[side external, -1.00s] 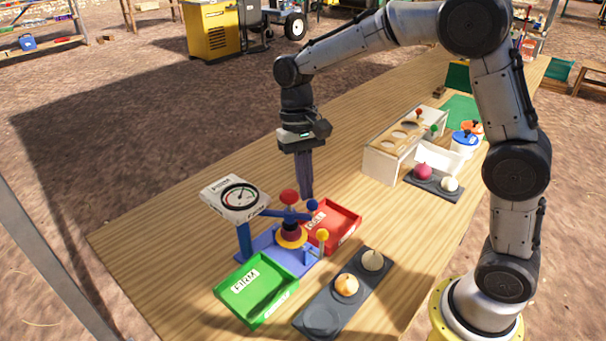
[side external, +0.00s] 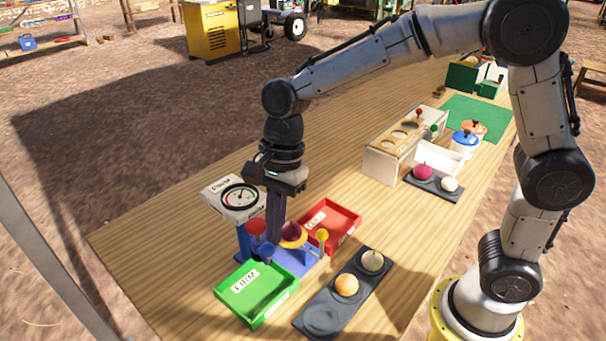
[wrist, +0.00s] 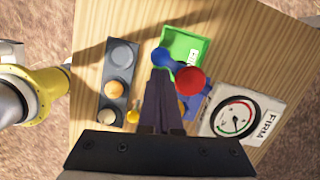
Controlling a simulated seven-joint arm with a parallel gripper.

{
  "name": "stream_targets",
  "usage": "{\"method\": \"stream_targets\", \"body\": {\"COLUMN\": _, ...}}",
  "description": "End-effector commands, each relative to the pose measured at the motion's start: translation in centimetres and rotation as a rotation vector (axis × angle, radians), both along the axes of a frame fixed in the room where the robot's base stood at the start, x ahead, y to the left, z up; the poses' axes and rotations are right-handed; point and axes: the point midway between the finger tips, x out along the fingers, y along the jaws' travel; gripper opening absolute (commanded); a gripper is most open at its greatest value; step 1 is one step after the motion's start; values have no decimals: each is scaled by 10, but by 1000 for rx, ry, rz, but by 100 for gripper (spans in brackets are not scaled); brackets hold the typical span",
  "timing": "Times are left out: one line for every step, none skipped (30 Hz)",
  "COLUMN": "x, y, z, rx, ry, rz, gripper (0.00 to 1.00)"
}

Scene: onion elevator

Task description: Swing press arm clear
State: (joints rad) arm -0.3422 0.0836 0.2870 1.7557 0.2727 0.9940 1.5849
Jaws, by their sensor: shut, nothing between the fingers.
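The press arm is blue with a red knob (side external: 257,227) and a blue ball end (side external: 266,250). It points toward the green tray, off to the side of the dark red onion (side external: 291,231). The onion sits on the yellow ring (side external: 300,240), uncovered. My gripper (side external: 273,242) is shut and empty, its long dark fingers pointing down between the press arm and the onion. In the wrist view the fingertips (wrist: 163,76) are close beside the red knob (wrist: 190,81) and the blue ball (wrist: 162,57). I cannot tell whether they touch the arm.
The gauge (side external: 238,197) stands close behind my gripper. A green tray (side external: 256,291) is in front and a red tray (side external: 331,224) to the right. A yellow-knobbed lever (side external: 322,236) stands near the ring. A dark tray (side external: 320,318) holds two onions. A white rack (side external: 381,165) is farther right.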

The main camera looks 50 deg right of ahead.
Motion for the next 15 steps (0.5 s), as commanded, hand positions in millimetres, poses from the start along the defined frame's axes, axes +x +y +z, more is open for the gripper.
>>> {"method": "stream_targets", "body": {"x": 1, "y": 7, "z": 0, "rx": 0, "ry": 0, "rz": -36, "gripper": 0}}
{"method": "stream_targets", "body": {"x": 2, "y": 10, "z": 0, "rx": 0, "ry": 0, "rz": -62, "gripper": 0}}
{"method": "stream_targets", "body": {"x": 3, "y": 14, "z": 0, "rx": 0, "ry": 0, "rz": -97, "gripper": 0}}
{"method": "stream_targets", "body": {"x": 5, "y": 18, "z": 0, "rx": 0, "ry": 0, "rz": -121, "gripper": 0}}
{"method": "stream_targets", "body": {"x": 6, "y": 21, "z": 0, "rx": 0, "ry": 0, "rz": -144, "gripper": 0}}
{"method": "stream_targets", "body": {"x": 7, "y": 24, "z": 0, "rx": 0, "ry": 1, "rz": -173, "gripper": 0}}
{"method": "stream_targets", "body": {"x": 8, "y": 27, "z": 0, "rx": -1, "ry": 1, "rz": -196, "gripper": 0}}
{"method": "stream_targets", "body": {"x": 9, "y": 29, "z": 0, "rx": -1, "ry": 0, "rz": -216, "gripper": 0}}
{"method": "stream_targets", "body": {"x": 11, "y": 32, "z": 0, "rx": -1, "ry": 0, "rz": -241, "gripper": 0}}
{"method": "stream_targets", "body": {"x": 12, "y": 35, "z": 0, "rx": -1, "ry": -1, "rz": -259, "gripper": 0}}
{"method": "stream_targets", "body": {"x": 13, "y": 37, "z": 0, "rx": -1, "ry": 0, "rz": -275, "gripper": 0}}
{"method": "stream_targets", "body": {"x": 15, "y": 39, "z": 0, "rx": -1, "ry": 0, "rz": -277, "gripper": 0}}
{"method": "stream_targets", "body": {"x": 16, "y": 40, "z": 0, "rx": -1, "ry": 1, "rz": -276, "gripper": 0}}
{"method": "stream_targets", "body": {"x": 17, "y": 42, "z": -1, "rx": -1, "ry": 1, "rz": -275, "gripper": 0}}
{"method": "stream_targets", "body": {"x": 18, "y": 44, "z": -1, "rx": -1, "ry": 1, "rz": -275, "gripper": 0}}
